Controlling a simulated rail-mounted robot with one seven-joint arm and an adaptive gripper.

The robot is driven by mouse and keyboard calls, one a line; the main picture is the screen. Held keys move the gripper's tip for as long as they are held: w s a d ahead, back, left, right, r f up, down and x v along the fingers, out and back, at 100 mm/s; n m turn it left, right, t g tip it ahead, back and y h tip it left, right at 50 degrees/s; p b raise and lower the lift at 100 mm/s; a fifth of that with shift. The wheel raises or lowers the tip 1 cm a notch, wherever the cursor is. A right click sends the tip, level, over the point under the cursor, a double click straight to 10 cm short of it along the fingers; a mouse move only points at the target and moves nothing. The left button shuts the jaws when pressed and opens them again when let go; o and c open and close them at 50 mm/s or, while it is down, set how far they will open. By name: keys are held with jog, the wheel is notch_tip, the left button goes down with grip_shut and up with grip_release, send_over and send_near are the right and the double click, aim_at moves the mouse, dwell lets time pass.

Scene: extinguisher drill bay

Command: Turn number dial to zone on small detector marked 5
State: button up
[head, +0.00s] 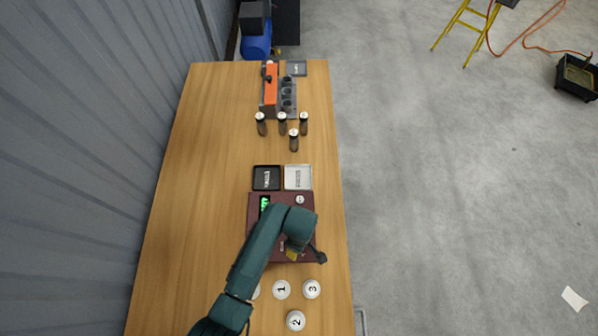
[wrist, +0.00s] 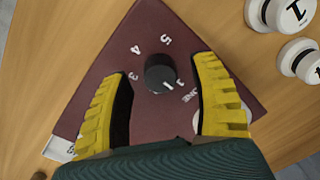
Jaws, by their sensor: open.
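A maroon panel (head: 253,230) lies on the table, partly under my arm. In the wrist view the panel (wrist: 150,125) carries a round black dial (wrist: 158,72). Numbers including 3, 4 and 5 are printed around it, with the word ZONE at its lower right. A white mark on the dial points to the lower right, away from the 5. My gripper (wrist: 165,95) is open, its yellow fingers on either side of the dial and apart from it. White detectors (head: 281,289) stand in front of the panel, marked 1, 2 and 3; another is partly hidden. No detector marked 5 is readable.
A black tray (head: 266,186) and a white tray (head: 298,186) sit behind the panel. Several dark cylinders with white tops (head: 293,133) stand farther back, labels too small to read. Beyond them are an orange object (head: 271,90) and a grey tray (head: 296,68). The table's left side is clear.

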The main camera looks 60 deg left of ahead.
jog(key=shift+f, duration=0.65)
jog(key=shift+c, duration=0.5)
grip_shut()
